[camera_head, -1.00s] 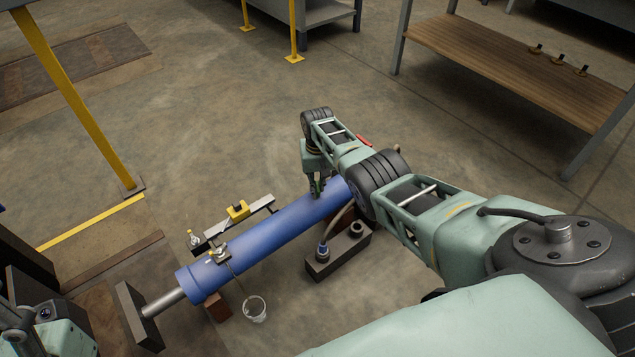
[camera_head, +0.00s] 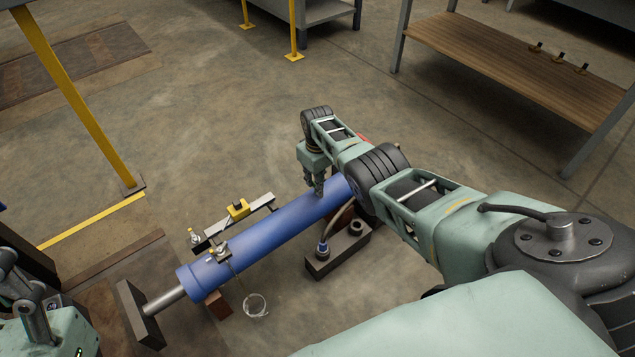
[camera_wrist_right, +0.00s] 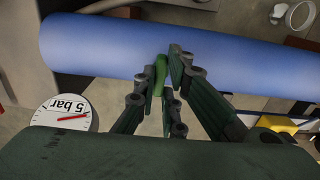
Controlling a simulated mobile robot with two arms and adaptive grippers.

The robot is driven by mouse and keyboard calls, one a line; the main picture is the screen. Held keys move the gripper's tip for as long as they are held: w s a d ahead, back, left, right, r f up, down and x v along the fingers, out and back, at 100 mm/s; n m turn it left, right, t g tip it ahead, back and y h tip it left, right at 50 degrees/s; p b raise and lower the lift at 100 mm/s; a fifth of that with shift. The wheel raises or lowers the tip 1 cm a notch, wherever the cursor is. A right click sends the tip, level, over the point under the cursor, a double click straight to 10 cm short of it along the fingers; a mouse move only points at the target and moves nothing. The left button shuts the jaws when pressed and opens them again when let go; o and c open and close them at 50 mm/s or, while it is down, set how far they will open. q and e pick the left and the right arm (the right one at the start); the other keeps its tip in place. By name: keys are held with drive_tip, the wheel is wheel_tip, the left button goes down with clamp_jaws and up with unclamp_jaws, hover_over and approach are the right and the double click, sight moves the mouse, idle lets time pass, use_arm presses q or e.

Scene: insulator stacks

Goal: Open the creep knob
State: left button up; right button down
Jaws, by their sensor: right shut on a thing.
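A blue cylinder (camera_head: 262,240) lies slanting across the floor, with a steel rod (camera_head: 166,303) at its near left end. My right gripper (camera_head: 319,192) points down at the far part of the cylinder. In the right wrist view, a small green knob (camera_wrist_right: 159,76) stands at the blue cylinder (camera_wrist_right: 215,62), between the fingertips of my right gripper (camera_wrist_right: 166,80), which is shut on it. Fingers hide part of the knob. My left arm shows only partly at the lower left, and its gripper is not visible.
A dial gauge (camera_wrist_right: 62,117) marked 5 bar lies beside the cylinder. A dark block (camera_head: 322,263) with a hose stands right of the cylinder. A bar with a yellow part (camera_head: 238,210) lies left of it. A clear cup (camera_head: 255,306) stands near the front. Floor beyond is open.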

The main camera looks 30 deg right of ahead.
idle(0.3)
drive_tip(key=c, duration=1.8)
unclamp_jaws()
drive_tip(key=shift+c, duration=0.2)
wheel_tip(320, 180, up, 12)
